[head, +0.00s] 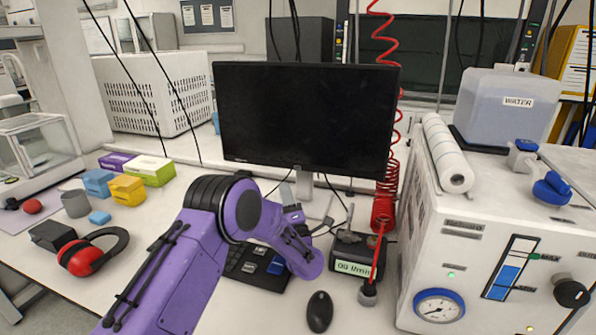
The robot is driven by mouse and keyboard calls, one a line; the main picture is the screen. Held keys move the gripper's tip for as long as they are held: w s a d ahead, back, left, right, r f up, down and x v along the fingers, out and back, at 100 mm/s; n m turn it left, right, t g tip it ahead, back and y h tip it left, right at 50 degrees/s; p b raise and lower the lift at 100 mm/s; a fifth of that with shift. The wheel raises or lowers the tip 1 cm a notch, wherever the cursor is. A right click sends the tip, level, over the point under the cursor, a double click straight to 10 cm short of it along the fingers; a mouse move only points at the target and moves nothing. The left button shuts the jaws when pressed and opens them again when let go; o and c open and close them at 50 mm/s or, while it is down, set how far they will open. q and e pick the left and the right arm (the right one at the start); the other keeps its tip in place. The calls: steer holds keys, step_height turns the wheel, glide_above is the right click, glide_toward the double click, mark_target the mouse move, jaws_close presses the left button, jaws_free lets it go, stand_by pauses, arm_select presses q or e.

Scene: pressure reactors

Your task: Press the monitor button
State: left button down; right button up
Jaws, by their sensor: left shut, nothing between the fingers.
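The monitor (306,118) stands at the back middle of the bench with a dark screen. Its lower bezel shows faint small marks, and I cannot make out which one is the button. My purple left arm crosses in front from the lower left. My left gripper (288,194) is mostly hidden behind my arm; a small grey part shows just under the monitor's lower edge, beside its stand. It is shut and empty, and I cannot tell whether it touches the monitor. My right gripper is not in view.
A keyboard (257,267) lies partly under my arm, with a black mouse (319,311) nearby. A small display box (352,256) and a red coiled hose (384,205) stand right of the stand. The reactor cabinet (468,240) fills the right. Red earmuffs (83,258) and small boxes lie left.

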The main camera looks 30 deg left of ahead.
mark_target(297, 168)
arm_select(q)
steer(key=w+a+b, duration=0.2)
steer(key=w+b, duration=0.4)
steer(key=w, duration=0.2)
steer(key=shift+w+a, duration=0.25)
steer(key=shift+f, duration=0.1)
stand_by(1.8)
steer(key=shift+w+a+b, duration=0.1)
steer(key=shift+w+b, duration=0.3)
steer(key=shift+b, duration=0.4)
